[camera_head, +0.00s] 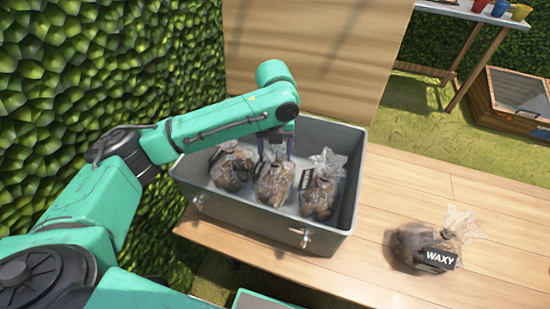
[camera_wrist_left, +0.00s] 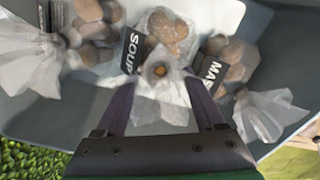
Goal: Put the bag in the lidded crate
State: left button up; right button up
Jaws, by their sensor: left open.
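The grey metal crate (camera_head: 262,224) stands on the wooden table with its top open. Three clear bags of brown potatoes are inside: a left bag (camera_head: 231,170), a middle bag (camera_head: 273,185) and a right bag (camera_head: 319,195). In the left wrist view the middle bag (camera_wrist_left: 168,35) reads SOUP, and another bag (camera_wrist_left: 228,62) has a label starting MAS. A fourth bag, labelled WAXY (camera_head: 425,252), lies on the table right of the crate. My left gripper (camera_head: 277,150) is open inside the crate, its fingers (camera_wrist_left: 158,90) either side of the SOUP bag's gathered top. My right gripper is out of view.
A leafy hedge (camera_head: 50,120) is at the left. Bare tabletop (camera_head: 480,200) lies around the WAXY bag. A second table with colored pots (camera_head: 500,8) is far back.

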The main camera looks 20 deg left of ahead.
pick_arm(q)
notch_tip(320, 180, up, 10)
jog(key=shift+f+p, duration=0.2)
jog(key=shift+p, duration=0.1)
